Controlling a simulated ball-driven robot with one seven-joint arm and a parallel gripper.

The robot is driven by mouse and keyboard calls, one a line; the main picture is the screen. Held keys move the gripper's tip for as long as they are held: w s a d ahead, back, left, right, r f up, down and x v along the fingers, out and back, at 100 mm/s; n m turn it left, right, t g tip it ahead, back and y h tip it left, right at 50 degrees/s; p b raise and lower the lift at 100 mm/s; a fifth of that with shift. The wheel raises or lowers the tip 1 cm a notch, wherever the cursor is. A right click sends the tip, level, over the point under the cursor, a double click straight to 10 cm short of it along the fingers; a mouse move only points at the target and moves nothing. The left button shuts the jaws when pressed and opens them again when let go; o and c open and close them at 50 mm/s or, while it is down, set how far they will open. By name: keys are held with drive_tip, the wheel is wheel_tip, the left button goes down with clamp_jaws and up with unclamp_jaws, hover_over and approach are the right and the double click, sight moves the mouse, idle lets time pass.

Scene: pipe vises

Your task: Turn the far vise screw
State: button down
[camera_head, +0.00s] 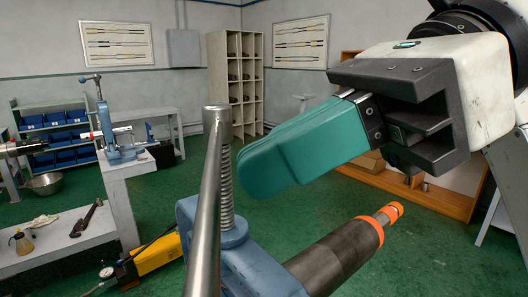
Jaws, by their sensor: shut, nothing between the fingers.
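A blue pipe vise (105,118) stands on the corner of a pale bench at the left, some way off. Its upright screw has a small cross handle (90,77) on top. A light pipe (92,134) runs through it. A nearer blue vise (250,272) fills the lower middle, with a tall threaded screw (226,180) and a long steel handle bar (207,215). A dark pipe (335,258) with orange bands sticks out of it to the right. My gripper (262,172) has teal fingers pressed together and empty, up and right of the near screw, apparently not touching it.
The pale bench (130,165) and a low table (60,247) with a pipe wrench (87,218) stand at left. A yellow pump (155,255) sits on the green floor. Blue bins (65,138) and a pigeonhole cabinet (236,80) are behind.

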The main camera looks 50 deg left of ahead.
sight(213, 179)
drive_tip(key=shift+s+a+f, duration=0.15)
drive_tip(key=shift+s+a, duration=0.2)
drive_tip(key=shift+s, duration=0.2)
drive_tip(key=shift+s+a+f, duration=0.1)
drive_tip(key=shift+s+a, duration=0.1)
drive_tip(key=shift+s, duration=0.15)
idle(0.4)
drive_tip(key=shift+s+a+f+m+t+y+b, duration=0.1)
drive_tip(key=shift+s+a+m+t+y+b, duration=0.2)
drive_tip(key=shift+s+m+t+y+b, duration=0.35)
drive_tip(key=s+a+m+t+y+b, duration=0.2)
drive_tip(key=s+a+m+t, duration=0.1)
drive_tip(key=s+a+m, duration=0.1)
drive_tip(key=shift+s+a+y, duration=0.35)
drive_tip(key=shift+s+a, duration=0.55)
drive_tip(key=shift+r, duration=0.2)
